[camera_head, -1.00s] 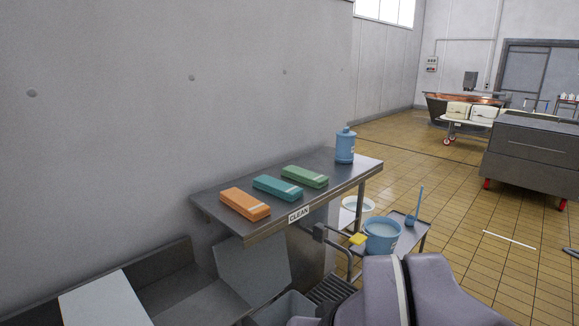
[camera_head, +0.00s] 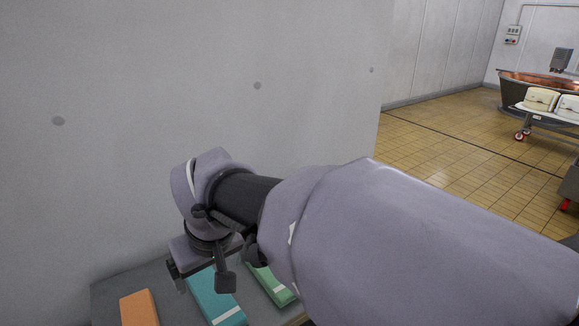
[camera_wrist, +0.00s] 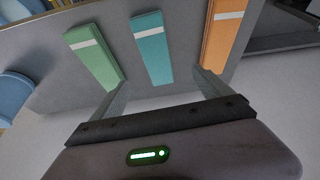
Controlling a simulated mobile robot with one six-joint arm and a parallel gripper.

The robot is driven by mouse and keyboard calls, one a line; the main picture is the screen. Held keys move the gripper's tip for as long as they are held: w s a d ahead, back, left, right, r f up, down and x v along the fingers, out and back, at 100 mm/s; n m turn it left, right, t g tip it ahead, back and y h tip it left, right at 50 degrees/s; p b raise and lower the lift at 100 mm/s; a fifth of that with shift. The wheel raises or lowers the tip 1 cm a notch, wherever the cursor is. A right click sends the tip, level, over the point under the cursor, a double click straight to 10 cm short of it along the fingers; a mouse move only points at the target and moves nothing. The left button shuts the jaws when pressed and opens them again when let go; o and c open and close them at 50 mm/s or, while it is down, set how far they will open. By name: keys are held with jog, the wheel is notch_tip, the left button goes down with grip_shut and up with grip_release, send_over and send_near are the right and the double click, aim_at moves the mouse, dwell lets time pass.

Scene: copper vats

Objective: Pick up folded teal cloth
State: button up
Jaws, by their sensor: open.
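The folded teal cloth (camera_head: 217,299) lies on the metal shelf (camera_head: 108,303), between an orange cloth and a green cloth. In the wrist view the teal cloth (camera_wrist: 151,50) has a white band near its far end. Nothing is between the jaws. My arm hides part of the shelf in the head view.
The orange cloth (camera_head: 139,308) and the green cloth (camera_head: 273,285) lie close on either side of the teal one. A blue container (camera_wrist: 14,95) stands at the left in the wrist view. The grey wall (camera_head: 150,100) rises behind the shelf.

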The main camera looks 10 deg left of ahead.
jog(key=b, duration=0.1)
send_over(211, 291)
jog(key=s+d, duration=0.2)
jog(key=s, duration=0.1)
jog(key=f, duration=0.8)
jog(key=shift+w+a, duration=0.2)
jog(key=shift+a, duration=0.05)
jog(key=x, duration=0.2)
jog(key=b+x, duration=0.1)
jog(key=x, duration=0.2)
jog(key=shift+w+d+f, duration=0.15)
jog(key=shift+w+f, duration=0.05)
jog(key=shift+w, duration=0.25)
jog(key=shift+s+r, duration=0.1)
jog(key=shift+d, duration=0.1)
jog(key=shift+c, duration=0.4)
jog(key=c, duration=1.5)
jog(key=shift+r, duration=0.1)
jog(key=shift+c, duration=0.6)
